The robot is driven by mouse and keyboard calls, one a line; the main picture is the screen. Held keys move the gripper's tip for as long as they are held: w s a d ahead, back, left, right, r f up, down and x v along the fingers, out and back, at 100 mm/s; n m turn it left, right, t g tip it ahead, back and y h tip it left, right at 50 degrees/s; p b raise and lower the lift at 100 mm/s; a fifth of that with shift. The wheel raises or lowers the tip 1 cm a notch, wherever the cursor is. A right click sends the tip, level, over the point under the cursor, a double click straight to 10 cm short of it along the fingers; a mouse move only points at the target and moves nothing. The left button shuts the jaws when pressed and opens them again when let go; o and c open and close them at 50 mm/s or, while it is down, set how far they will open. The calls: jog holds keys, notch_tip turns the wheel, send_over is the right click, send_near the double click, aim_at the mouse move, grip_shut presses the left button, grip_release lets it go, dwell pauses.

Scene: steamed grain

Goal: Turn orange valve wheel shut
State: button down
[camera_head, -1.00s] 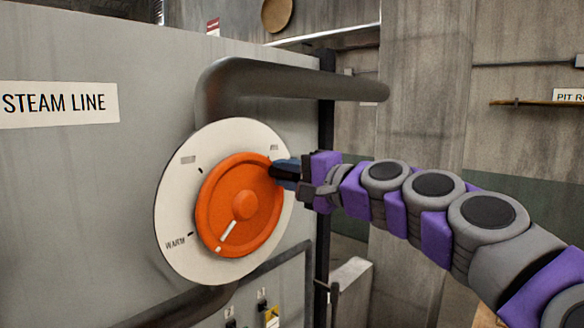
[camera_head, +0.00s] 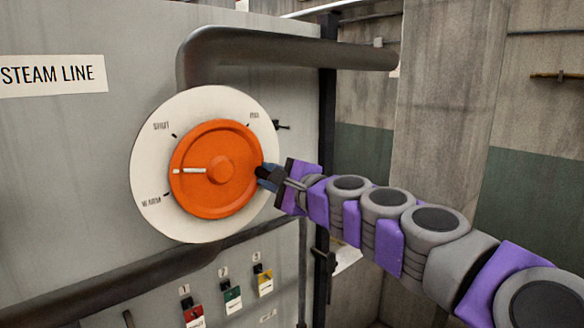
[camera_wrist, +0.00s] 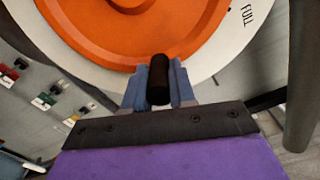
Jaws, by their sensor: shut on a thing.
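The orange valve wheel (camera_head: 232,192) is mounted on a round white dial plate (camera_head: 148,195) on the grey panel. Its white pointer line (camera_head: 188,171) points left, between the SHUT mark at the upper left and the WARM mark at the lower left. My gripper (camera_head: 268,176) is at the wheel's right edge. In the wrist view, my gripper (camera_wrist: 158,88) is shut on a dark peg-like handle (camera_wrist: 159,72) at the rim of the orange wheel (camera_wrist: 110,38). The FULL mark shows at the upper right there.
A thick dark pipe (camera_head: 290,52) runs above the dial, and another pipe (camera_head: 110,276) runs below it. Several coloured tags with small switches (camera_head: 232,296) sit below the wheel. The STEAM LINE sign (camera_head: 52,75) is at the upper left.

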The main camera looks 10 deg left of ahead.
aim_at(250, 195)
jog(key=shift+s+a+f, duration=0.15)
jog(key=shift+a+f, duration=0.05)
jog(key=shift+f, duration=0.2)
jog(key=shift+s+f+m, duration=0.15)
jog(key=shift+f+m, duration=0.4)
jog(key=shift+m, duration=0.35)
jog(key=shift+s+a+f+m+p, duration=0.3)
jog(key=shift+f+m, duration=0.3)
jog(key=shift+m, duration=0.45)
jog(key=shift+s+a+f+m+p, duration=0.15)
jog(key=shift+s+a+f+m, duration=0.35)
jog(key=shift+m, duration=0.55)
jog(key=shift+w+d+f, duration=0.1)
jog(key=shift+d+f, duration=0.05)
jog(key=shift+f, duration=0.1)
jog(key=c, duration=1.1)
grip_release()
jog(key=shift+c, duration=0.2)
jog(key=shift+o, duration=1.1)
jog(key=shift+a, duration=0.2)
jog(key=shift+d, duration=0.1)
jog(key=b+v, duration=0.2)
jog(key=v, duration=1.5)
